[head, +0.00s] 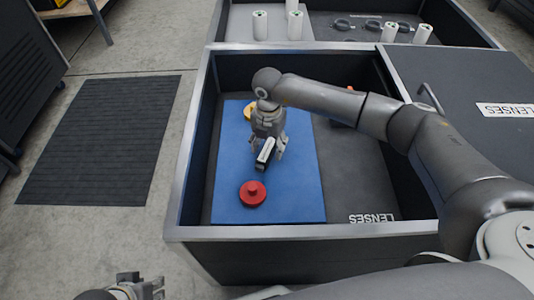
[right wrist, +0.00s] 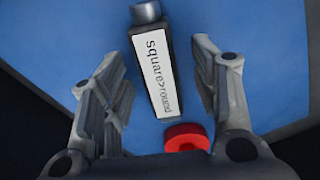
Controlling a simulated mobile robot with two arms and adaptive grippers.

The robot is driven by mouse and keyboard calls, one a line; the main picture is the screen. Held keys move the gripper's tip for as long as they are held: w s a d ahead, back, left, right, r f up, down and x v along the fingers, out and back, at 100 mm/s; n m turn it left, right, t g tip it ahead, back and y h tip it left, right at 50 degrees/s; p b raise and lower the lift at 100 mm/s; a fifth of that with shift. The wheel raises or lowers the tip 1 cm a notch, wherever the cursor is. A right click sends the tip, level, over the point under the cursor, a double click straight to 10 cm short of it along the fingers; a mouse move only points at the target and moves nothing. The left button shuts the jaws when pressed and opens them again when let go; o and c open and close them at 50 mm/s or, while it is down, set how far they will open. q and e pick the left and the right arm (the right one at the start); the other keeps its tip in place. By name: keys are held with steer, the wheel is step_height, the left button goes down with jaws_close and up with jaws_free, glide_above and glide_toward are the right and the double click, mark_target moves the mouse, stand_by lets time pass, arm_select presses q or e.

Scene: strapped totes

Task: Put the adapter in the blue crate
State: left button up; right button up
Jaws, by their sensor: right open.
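The adapter (head: 265,154) is a dark block with a white label, inside the open tote over the blue mat. I cannot make out a separate blue crate.
The blue mat (head: 290,195) lies in the grey-rimmed tote (head: 191,150). A red knobbed disc (head: 252,193) lies near the adapter. A yellow piece (head: 248,108) is partly hidden behind my gripper. A closed lid (head: 470,90) is at right; white cylinders (head: 260,25) stand behind.

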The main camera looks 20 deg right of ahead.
steer(key=shift+a+f, duration=0.1)
steer(key=shift+f, duration=0.7)
steer(key=shift+r, duration=0.1)
steer(key=shift+c, duration=0.3)
jaws_close()
steer(key=shift+r, duration=0.1)
